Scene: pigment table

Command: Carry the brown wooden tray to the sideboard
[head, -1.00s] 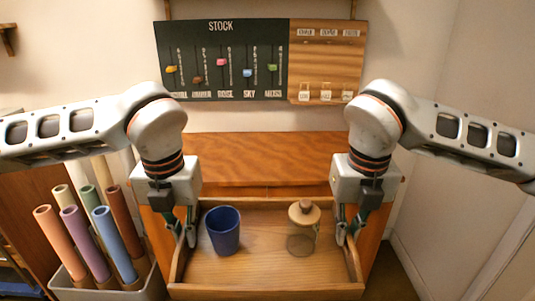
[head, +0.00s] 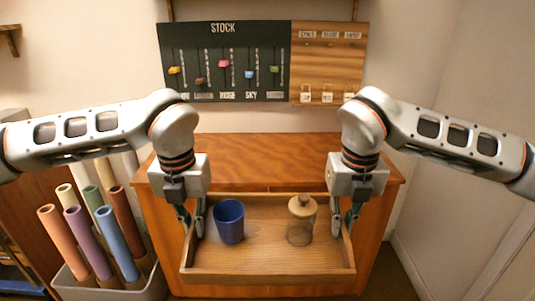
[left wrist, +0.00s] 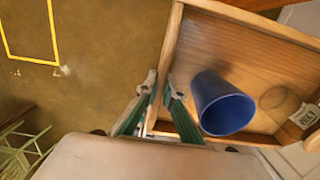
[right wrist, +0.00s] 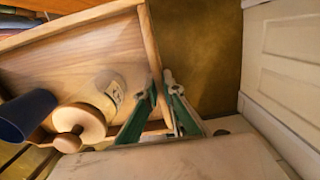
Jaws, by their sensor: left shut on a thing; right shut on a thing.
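The brown wooden tray (head: 265,277) is held up in front of the sideboard (head: 250,174), and looks roughly level. It carries a blue cup (head: 229,222) on its left and a glass jar with a wooden lid (head: 301,221) on its right, both upright. My left gripper (head: 194,230) is shut on the tray's left wall, which shows between its fingers in the left wrist view (left wrist: 160,92). My right gripper (head: 342,230) is shut on the tray's right wall, also seen in the right wrist view (right wrist: 160,88).
The sideboard top behind the tray looks clear. A grey bin (head: 112,290) with several coloured rolls stands at the left. A stock board (head: 225,60) hangs on the wall above the sideboard. A white panelled door or wall (right wrist: 285,60) is at the right.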

